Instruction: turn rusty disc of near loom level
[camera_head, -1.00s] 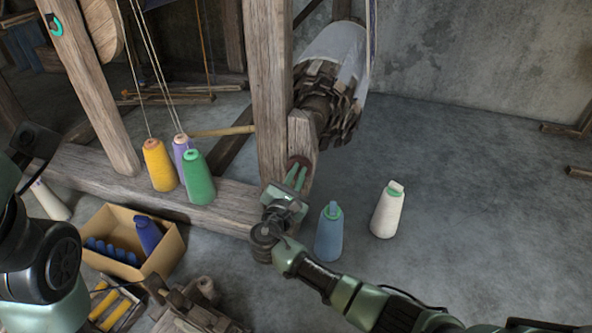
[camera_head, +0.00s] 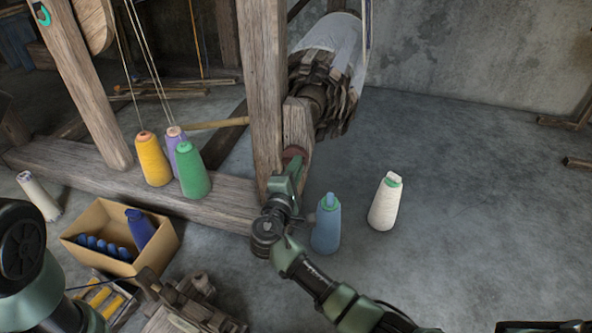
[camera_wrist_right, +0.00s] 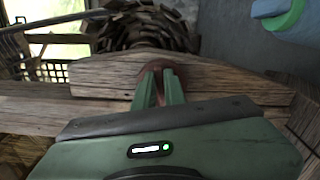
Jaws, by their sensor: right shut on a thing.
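The rusty disc (camera_head: 292,153) is a small reddish-brown round piece on the side of the near loom's short wooden post (camera_head: 299,125). My right gripper (camera_head: 294,168) is at the disc, its fingers shut on it and hiding part of it. In the right wrist view, the green fingers (camera_wrist_right: 159,88) close together on the reddish disc (camera_wrist_right: 171,80) against the wooden beam (camera_wrist_right: 105,75). The disc's angle cannot be read from these views. My left arm shows at the lower left of the head view, but its gripper is out of frame.
A blue bottle-shaped cone (camera_head: 326,225) stands close right of my right wrist, with a white cone (camera_head: 385,202) beyond it. Yellow (camera_head: 153,160) and green (camera_head: 192,172) thread cones stand by the loom's base beam. A cardboard box (camera_head: 101,264) is at lower left.

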